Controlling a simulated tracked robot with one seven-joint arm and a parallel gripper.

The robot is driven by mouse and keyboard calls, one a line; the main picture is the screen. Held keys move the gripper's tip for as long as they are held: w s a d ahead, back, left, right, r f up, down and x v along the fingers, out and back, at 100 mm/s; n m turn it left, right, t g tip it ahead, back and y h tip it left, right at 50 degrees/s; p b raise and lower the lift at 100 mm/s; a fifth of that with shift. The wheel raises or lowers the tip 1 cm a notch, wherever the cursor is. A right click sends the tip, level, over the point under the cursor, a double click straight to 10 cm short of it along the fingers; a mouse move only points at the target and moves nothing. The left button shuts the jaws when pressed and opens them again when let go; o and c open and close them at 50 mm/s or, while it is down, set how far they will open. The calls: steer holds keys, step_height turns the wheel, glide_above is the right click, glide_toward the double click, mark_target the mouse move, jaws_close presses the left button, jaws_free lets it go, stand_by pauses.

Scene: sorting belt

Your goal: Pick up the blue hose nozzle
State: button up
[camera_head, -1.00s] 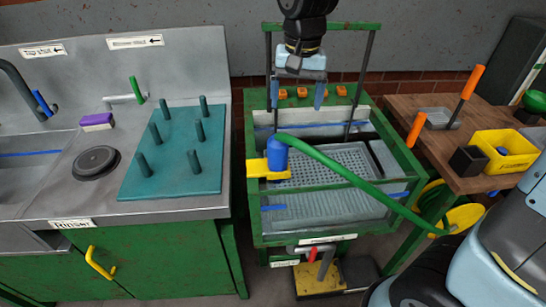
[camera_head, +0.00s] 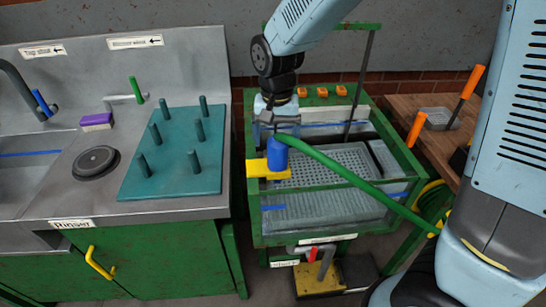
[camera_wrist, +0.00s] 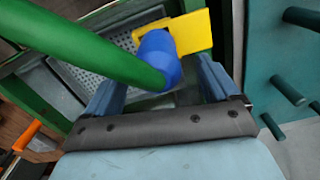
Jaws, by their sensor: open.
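The blue hose nozzle (camera_head: 277,153) sits at the yellow holder (camera_head: 256,168) on the left rim of the green-framed basin. A green hose (camera_head: 345,172) runs from its top down to the right. My gripper (camera_head: 277,124) is just above and behind the nozzle, with its fingers partly hidden. In the wrist view, the nozzle (camera_wrist: 158,58) shows between and beyond the two spread blue fingers, near the yellow holder (camera_wrist: 190,33). The hose (camera_wrist: 85,40) crosses over the left finger's side of the picture. The gripper is open, and I see no grip on the nozzle.
The green basin frame (camera_head: 253,215) has an upright post (camera_head: 362,85) behind. Orange blocks (camera_head: 322,92) lie on its back ledge. A teal peg board (camera_head: 180,175) lies on the sink counter at left. A wooden table (camera_head: 400,105) stands at right, partly hidden by my arm.

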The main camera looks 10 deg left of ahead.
mark_target(277, 151)
steer(key=shift+d+f, duration=0.2)
steer(key=shift+f, duration=2.4)
steer(key=shift+c, duration=0.3)
steer(key=c, duration=1.1)
steer(key=shift+c, duration=0.2)
steer(key=shift+r, duration=0.2)
step_height(277, 151, up, 10)
steer(key=shift+f, duration=0.1)
